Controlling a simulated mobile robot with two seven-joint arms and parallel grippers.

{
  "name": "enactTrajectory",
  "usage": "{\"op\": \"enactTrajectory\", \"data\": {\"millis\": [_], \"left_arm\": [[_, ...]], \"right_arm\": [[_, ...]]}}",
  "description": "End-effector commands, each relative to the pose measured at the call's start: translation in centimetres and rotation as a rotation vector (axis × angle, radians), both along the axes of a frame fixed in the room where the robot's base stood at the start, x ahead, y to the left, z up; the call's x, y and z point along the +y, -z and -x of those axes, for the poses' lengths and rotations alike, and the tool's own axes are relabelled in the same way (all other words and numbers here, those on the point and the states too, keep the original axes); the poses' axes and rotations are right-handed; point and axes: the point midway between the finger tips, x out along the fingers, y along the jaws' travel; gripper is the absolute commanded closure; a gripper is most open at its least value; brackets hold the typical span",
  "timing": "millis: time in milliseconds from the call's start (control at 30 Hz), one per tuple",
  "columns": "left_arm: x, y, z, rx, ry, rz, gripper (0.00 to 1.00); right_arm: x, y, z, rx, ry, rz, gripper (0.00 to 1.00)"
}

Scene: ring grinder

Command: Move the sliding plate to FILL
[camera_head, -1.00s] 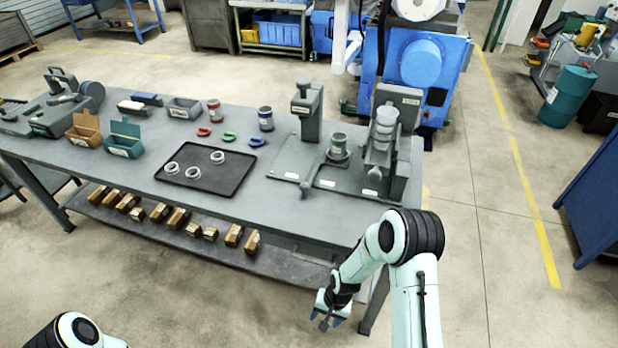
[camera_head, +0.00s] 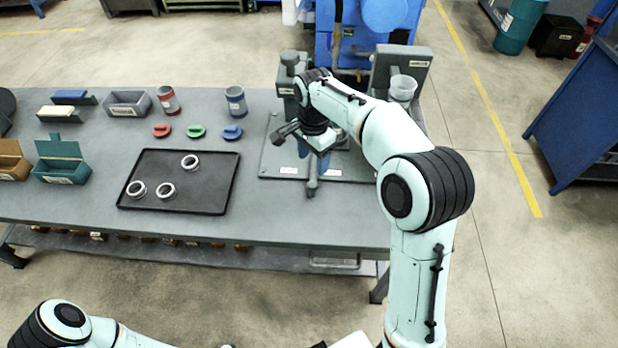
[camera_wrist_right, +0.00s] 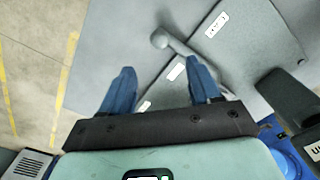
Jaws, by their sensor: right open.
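The grey fixture (camera_head: 272,158) lies on the right of the workbench, with white labels too small to read. A handle with a rounded end (camera_head: 312,184) sticks out toward the front edge; it also shows in the right wrist view (camera_wrist_right: 160,40). It appears to belong to the sliding plate, which is mostly hidden under my right arm. My right gripper (camera_head: 313,155) hangs over the fixture near this handle. In the right wrist view its blue fingers (camera_wrist_right: 163,88) are apart and empty, with the handle beyond their tips. My left gripper is out of view.
A black tray (camera_head: 218,200) with three light rings stands left of the fixture. A grey column (camera_head: 292,64) and a tall block (camera_head: 405,66) holding a translucent cup (camera_head: 402,88) rise behind my right arm. The bench's front strip is clear.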

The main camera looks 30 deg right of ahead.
Motion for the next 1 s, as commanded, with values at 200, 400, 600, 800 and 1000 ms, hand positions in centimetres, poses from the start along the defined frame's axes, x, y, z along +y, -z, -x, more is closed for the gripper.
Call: {"op": "enactTrajectory", "data": {"millis": [200, 400, 600, 800, 1000], "left_arm": [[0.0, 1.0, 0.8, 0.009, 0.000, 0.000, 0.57], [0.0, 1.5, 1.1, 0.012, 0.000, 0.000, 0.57], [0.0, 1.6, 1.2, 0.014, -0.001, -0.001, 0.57], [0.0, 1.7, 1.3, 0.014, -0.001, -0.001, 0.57], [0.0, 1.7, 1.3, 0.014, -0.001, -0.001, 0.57]], "right_arm": [[0.0, 5.0, 0.2, 0.007, -0.001, 0.001, 0.38], [0.0, 8.8, 0.1, 0.005, -0.001, -0.001, 0.38], [0.0, 11.1, 0.1, 0.002, -0.002, -0.001, 0.38], [0.0, 11.6, 0.0, 0.001, -0.001, -0.001, 0.38], [0.0, 11.6, 0.0, 0.000, -0.002, -0.001, 0.41]]}}
